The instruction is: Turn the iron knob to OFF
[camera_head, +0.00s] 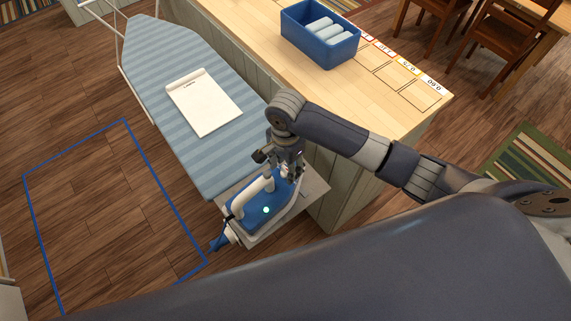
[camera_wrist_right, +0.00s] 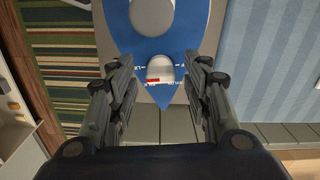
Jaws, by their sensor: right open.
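The blue and white iron (camera_head: 266,210) stands on a grey rest plate (camera_head: 313,190) at the near end of the ironing board. A green light shows on it. In the right wrist view, the pale round knob (camera_wrist_right: 160,70) sits near the tip of the blue iron body (camera_wrist_right: 178,22). A red mark shows on its lower left side, with small white lettering around it, too small to read surely. My right gripper (camera_head: 289,173) is above the iron. Its open fingers (camera_wrist_right: 163,66) stand either side of the knob with gaps. My left gripper is out of view.
Chairs stand at the upper right. The floor inside the blue outline (camera_head: 105,215) is clear.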

